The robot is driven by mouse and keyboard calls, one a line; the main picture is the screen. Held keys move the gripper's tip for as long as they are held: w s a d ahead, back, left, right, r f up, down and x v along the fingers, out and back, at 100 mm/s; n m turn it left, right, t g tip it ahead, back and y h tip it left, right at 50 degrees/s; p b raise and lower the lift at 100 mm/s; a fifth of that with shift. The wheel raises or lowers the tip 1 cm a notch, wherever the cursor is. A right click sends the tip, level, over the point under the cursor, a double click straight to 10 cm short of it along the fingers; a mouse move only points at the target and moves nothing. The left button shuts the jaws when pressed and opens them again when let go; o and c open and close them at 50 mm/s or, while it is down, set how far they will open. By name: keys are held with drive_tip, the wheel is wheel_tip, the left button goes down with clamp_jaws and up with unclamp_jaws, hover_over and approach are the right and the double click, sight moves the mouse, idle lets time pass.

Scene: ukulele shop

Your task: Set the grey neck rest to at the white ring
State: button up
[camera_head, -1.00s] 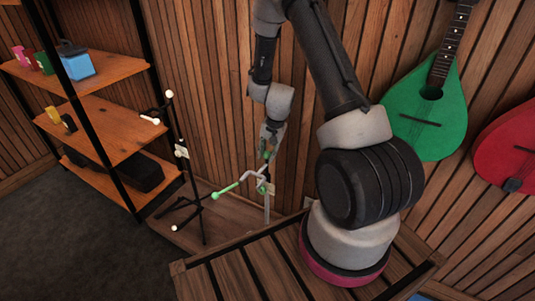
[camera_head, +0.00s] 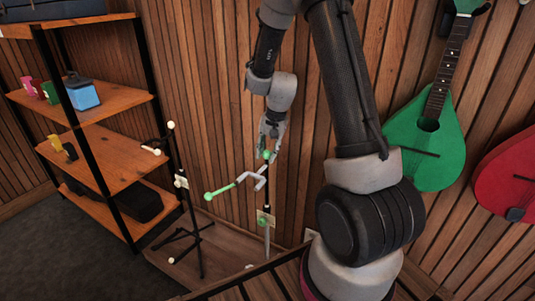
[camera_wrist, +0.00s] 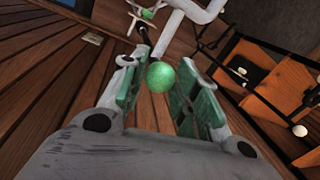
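The neck rest (camera_head: 257,180) is a grey fork with green-tipped ends, on the upright of a stand (camera_head: 267,238) by the wood wall. It also shows as the pale bent piece in the wrist view (camera_wrist: 197,10). My gripper (camera_head: 269,148) points down at it from above. In the wrist view my gripper (camera_wrist: 160,82) has its green-padded fingers on both sides of the green ball (camera_wrist: 160,77), which moves with it. The dark post shows below the fork, down to a small tag (camera_head: 265,217). I cannot make out the white ring; my fingers hide part of the post.
A black stand with pale tips (camera_head: 180,182) is to the left. A wooden shelf (camera_head: 115,160) with small goods is farther left. A green ukulele (camera_head: 425,145) and a red one (camera_head: 510,165) hang on the right wall. A slatted wooden surface (camera_head: 265,280) is in front.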

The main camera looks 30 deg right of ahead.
drive_tip(key=shift+o, duration=1.3)
drive_tip(key=shift+r, duration=0.1)
wheel_tip(320, 180, up, 12)
drive_tip(key=s+d, duration=0.1)
drive_tip(key=shift+s+d+f, duration=0.25)
drive_tip(key=shift+s+d, duration=0.1)
